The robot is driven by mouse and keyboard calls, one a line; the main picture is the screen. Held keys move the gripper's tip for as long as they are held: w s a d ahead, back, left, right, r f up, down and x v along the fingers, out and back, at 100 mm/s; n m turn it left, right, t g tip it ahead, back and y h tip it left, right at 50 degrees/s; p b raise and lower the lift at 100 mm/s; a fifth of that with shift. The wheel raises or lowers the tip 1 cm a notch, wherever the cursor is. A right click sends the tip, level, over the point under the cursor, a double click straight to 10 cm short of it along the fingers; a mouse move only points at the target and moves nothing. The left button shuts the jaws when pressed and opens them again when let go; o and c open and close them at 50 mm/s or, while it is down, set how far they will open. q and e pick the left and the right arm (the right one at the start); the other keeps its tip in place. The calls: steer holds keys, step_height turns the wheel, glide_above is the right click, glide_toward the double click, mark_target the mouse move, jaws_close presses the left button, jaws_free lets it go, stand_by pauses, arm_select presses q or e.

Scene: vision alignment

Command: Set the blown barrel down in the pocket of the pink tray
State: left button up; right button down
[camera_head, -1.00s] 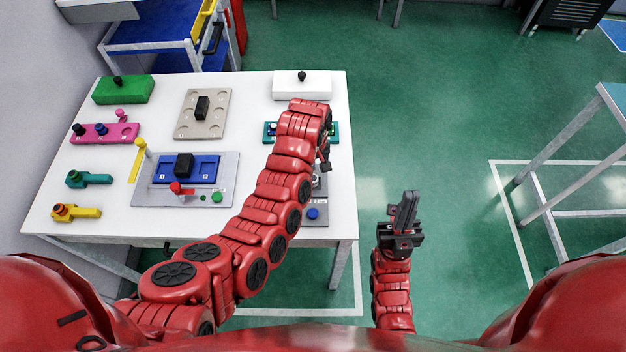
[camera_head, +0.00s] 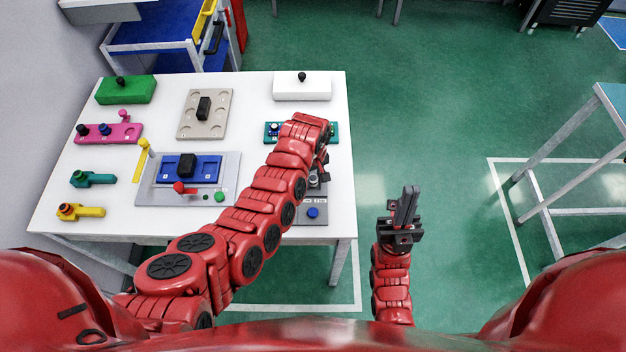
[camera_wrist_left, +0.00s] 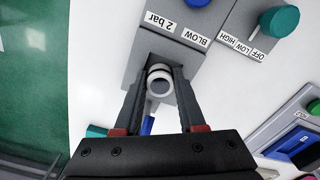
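The barrel (camera_wrist_left: 158,80), a small grey and white cylinder with a round open end, stands between my left fingertips in the left wrist view. It is over the grey blow station (camera_head: 312,200), labelled "2 bar" and "BLOW". My left gripper (camera_wrist_left: 161,76) appears shut on it, with a finger against each side. In the head view the left gripper (camera_head: 320,162) is at the table's right side, mostly hidden by its arm. The pink tray (camera_head: 122,135) lies at the table's left side, holding a dark and a blue piece. My right gripper (camera_head: 405,208) is empty beside the table; its finger gap is unclear.
A teal tray (camera_head: 272,138) lies partly under my left arm. A grey board (camera_head: 147,188) with a blue tray (camera_head: 208,170) is mid-table. A beige tray (camera_head: 187,128), green box (camera_head: 130,92) and white box (camera_head: 300,90) stand behind. A yellow post (camera_head: 141,160) stands near the pink tray.

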arm_select(q)
jaws_close()
steer(key=shift+r, duration=0.2)
